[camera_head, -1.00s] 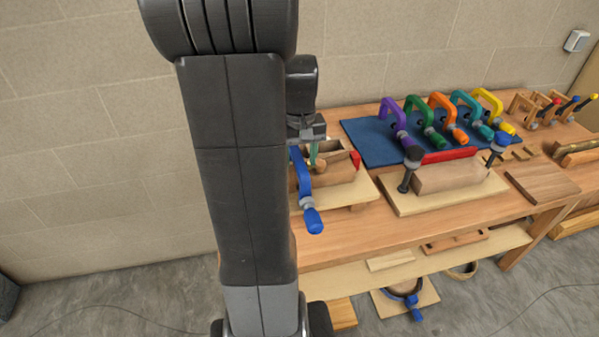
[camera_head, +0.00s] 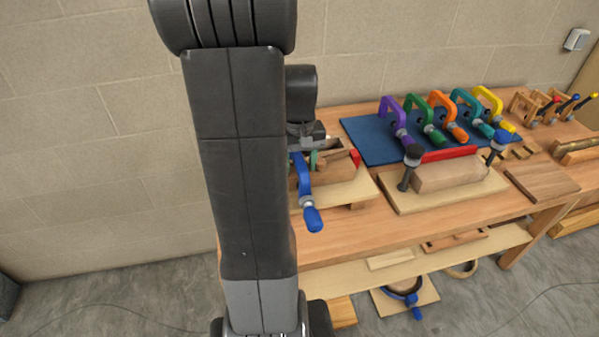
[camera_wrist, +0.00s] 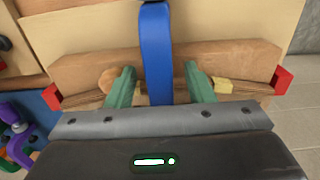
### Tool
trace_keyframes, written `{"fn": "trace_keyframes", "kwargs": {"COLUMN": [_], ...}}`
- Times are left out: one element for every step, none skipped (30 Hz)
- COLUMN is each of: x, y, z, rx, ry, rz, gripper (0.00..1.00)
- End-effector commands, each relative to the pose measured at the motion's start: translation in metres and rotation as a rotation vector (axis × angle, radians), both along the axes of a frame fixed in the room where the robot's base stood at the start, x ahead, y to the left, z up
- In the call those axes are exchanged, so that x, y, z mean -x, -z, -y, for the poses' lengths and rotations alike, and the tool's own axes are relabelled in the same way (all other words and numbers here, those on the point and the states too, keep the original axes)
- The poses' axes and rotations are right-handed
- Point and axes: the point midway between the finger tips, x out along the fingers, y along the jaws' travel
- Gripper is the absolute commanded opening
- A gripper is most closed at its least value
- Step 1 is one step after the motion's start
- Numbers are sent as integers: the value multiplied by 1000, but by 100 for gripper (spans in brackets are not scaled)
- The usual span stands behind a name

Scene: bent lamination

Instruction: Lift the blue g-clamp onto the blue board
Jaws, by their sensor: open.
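The blue g-clamp (camera_head: 304,180) stands at the wooden form on the left of the bench, its handle hanging toward the front. In the wrist view the blue clamp (camera_wrist: 156,50) runs between the two green fingers of my gripper (camera_wrist: 160,82). The fingers are open, one on each side of the clamp's bar, with gaps showing. The blue board (camera_head: 368,142) lies at the back of the bench to the right. It carries purple, green, orange, teal and yellow clamps. My arm hides part of the clamp and form in the head view.
The wooden form (camera_wrist: 90,68) has red end pieces and sits on a pale base board. A second form (camera_head: 450,175) with dark clamps stands in front of the blue board. Another blue clamp (camera_head: 414,312) is on the low shelf or floor. The left end of the blue board looks bare.

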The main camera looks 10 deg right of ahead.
Motion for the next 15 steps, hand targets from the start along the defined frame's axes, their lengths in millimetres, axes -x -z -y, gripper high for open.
{"fn": "trace_keyframes", "kwargs": {"x": [0, 0, 0, 0, 0, 0, 0, 0, 0, 0, 0, 0, 0, 0, 0], "y": [0, 0, 0, 0, 0, 0, 0, 0, 0, 0, 0, 0, 0, 0, -1], "z": [0, 0, 0, 0, 0, 0, 0, 0, 0, 0, 0, 0, 0, 0, 0], "rx": [0, 0, 0, 0, 0, 0, 0, 0, 0, 0, 0, 0, 0, 0, 0], "ry": [0, 0, 0, 0, 0, 0, 0, 0, 0, 0, 0, 0, 0, 0, 0], "rz": [0, 0, 0, 0, 0, 0, 0, 0, 0, 0, 0, 0, 0, 0, 1], "gripper": [48, 48, 48, 48, 48, 44, 38, 32, 25, 19, 13, 5, 2, 2, 2]}}
